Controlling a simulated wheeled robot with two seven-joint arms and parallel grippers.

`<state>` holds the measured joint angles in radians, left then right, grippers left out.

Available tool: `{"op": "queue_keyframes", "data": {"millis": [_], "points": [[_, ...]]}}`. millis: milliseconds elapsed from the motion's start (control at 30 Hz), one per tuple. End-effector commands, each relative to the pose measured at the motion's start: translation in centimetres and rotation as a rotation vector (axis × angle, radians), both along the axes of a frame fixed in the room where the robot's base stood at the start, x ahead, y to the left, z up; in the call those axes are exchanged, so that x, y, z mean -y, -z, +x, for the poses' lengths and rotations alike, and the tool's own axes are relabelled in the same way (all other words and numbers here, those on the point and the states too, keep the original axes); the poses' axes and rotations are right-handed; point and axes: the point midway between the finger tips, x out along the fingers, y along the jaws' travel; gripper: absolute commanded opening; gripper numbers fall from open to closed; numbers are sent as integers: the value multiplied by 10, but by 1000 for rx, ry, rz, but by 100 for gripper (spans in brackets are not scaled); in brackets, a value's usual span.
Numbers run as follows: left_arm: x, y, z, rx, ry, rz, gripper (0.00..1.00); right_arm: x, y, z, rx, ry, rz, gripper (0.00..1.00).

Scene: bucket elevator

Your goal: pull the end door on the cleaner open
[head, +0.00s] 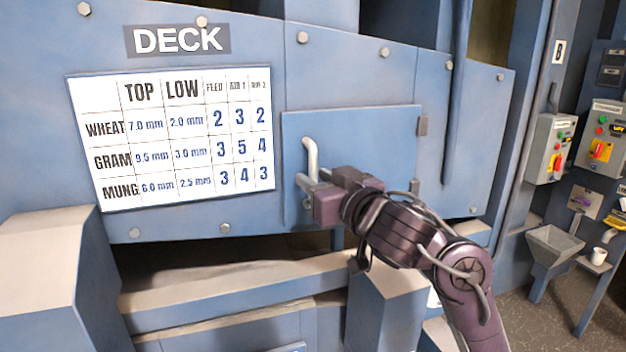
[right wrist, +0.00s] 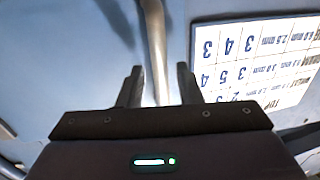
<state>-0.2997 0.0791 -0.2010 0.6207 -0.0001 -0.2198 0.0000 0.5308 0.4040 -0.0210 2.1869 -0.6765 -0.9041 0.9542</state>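The end door (head: 370,135) is a flat blue panel on the blue cleaner (head: 345,75), and it looks shut. A pale upright bar handle (head: 311,155) is on its left side, and a grey hinge (head: 422,125) is on its right edge. My right gripper (head: 304,183) is at the lower part of the handle and hides some of it. In the right wrist view, the handle (right wrist: 156,45) runs between the two dark fingers of my right gripper (right wrist: 161,74), with a gap on each side. The fingers are open. My left gripper is not in view.
A white deck settings chart (head: 170,138) is on the panel left of the door. A blue ledge (head: 240,290) runs below. A vertical blue pipe (head: 457,100) stands right of the door. Control boxes (head: 552,148) and a grey hopper (head: 553,245) are farther right.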

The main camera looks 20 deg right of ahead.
Motion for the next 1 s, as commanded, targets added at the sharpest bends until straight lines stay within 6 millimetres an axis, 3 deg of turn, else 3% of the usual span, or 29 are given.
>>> {"op": "queue_keyframes", "data": {"millis": [167, 467, 700, 1000], "points": [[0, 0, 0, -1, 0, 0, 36, -3, 0, 16, 0, 1, 0, 32], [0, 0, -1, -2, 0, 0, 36, -4, 0, 18, 0, 1, -1, 32], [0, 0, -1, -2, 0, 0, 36, -4, 0, 18, 0, 1, -1, 0], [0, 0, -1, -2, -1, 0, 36, -4, 0, 18, 0, 2, 0, 0]]}}
